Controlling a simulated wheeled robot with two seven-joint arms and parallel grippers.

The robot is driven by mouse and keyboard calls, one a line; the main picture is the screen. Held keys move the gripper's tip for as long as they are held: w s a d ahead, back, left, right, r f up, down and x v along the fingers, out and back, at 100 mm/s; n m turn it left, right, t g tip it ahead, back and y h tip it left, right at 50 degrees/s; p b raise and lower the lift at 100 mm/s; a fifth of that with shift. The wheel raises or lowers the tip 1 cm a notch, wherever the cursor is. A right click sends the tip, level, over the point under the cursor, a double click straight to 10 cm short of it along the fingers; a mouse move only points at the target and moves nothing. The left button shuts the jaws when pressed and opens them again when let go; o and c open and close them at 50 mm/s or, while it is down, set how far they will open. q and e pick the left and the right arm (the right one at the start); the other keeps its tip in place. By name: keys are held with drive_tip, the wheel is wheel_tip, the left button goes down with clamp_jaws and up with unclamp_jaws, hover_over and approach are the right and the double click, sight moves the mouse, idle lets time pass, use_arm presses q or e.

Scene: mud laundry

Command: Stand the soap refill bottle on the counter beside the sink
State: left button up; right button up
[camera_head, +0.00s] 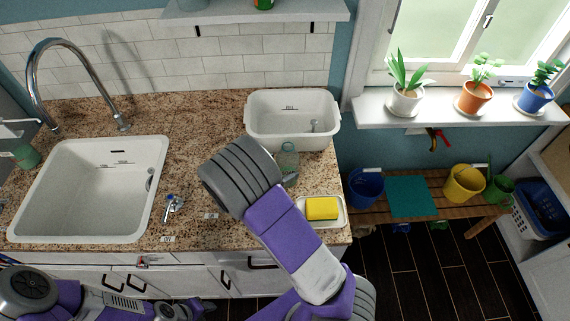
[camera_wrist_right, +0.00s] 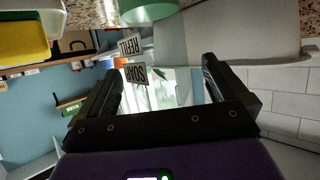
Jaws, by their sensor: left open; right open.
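The soap refill bottle (camera_head: 288,158), clear with a green lower part, appears upright on the granite counter (camera_head: 205,150), just in front of the white basin. My right arm partly hides it in the head view. In the right wrist view the bottle's "SOAP REFILL" label (camera_wrist_right: 135,73) shows upside down between the fingers of my right gripper (camera_wrist_right: 160,70). That gripper is open, its fingers apart on both sides of the bottle. The white sink (camera_head: 85,190) is at the left of the counter. My left gripper (camera_head: 185,311) is open and low in front of the cabinets.
A white basin (camera_head: 292,118) stands behind the bottle. A yellow sponge (camera_head: 321,208) lies on a white dish at the counter's right edge. A small blue-and-silver item (camera_head: 172,207) lies right of the sink. The counter between sink and basin is largely clear.

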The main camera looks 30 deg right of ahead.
drive_tip(key=p+v, duration=0.1)
drive_tip(key=v, duration=0.7)
drive_tip(key=shift+s+a, duration=0.15)
drive_tip(key=shift+a, duration=0.2)
